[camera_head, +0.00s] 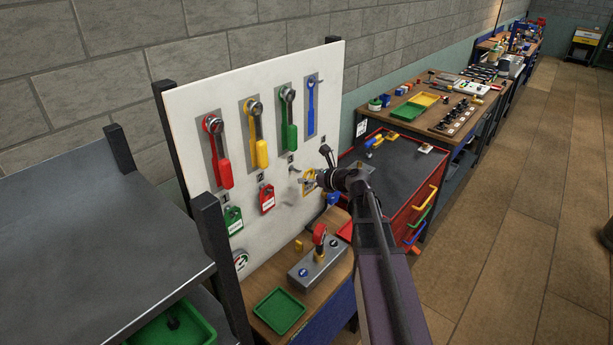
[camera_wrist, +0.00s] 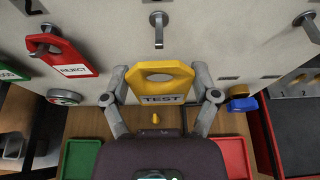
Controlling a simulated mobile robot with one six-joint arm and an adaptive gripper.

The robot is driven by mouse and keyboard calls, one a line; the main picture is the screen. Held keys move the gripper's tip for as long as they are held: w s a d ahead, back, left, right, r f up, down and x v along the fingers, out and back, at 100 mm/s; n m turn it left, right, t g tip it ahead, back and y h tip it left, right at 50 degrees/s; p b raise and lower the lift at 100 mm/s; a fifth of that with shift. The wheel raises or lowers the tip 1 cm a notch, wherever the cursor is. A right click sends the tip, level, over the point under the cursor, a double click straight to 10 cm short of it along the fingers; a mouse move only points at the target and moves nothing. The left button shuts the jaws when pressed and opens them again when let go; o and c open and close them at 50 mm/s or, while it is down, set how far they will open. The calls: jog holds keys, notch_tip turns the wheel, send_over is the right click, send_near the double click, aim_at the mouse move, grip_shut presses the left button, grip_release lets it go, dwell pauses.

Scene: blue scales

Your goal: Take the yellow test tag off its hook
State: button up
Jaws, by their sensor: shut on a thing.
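The yellow tag marked TEST (camera_wrist: 160,88) sits upright between the two fingers of my gripper (camera_wrist: 161,97) in the wrist view. The fingers are shut on its left and right edges. A bare metal hook (camera_wrist: 158,28) sticks out of the white board above the tag, with a gap between them, so the tag hangs on nothing there. In the head view my gripper (camera_head: 316,180) is in front of the board's lower right part. The yellow tag (camera_head: 308,184) shows there, partly hidden by the gripper, below and right of the hook (camera_head: 294,169).
The red REJECT tag (camera_wrist: 68,55) hangs on a hook to the left. A green tag (camera_head: 233,220) hangs farther left. Colored wrenches hang above on the white board (camera_head: 190,105). Below is a bench with a grey box (camera_head: 320,267) with a red-topped lever and a green tray (camera_head: 279,311).

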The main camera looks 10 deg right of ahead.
jog(key=shift+s+d, duration=0.35)
jog(key=shift+s, duration=0.15)
jog(key=shift+s+d, duration=0.2)
jog(key=shift+s, duration=0.1)
jog(key=shift+s+d, duration=0.2)
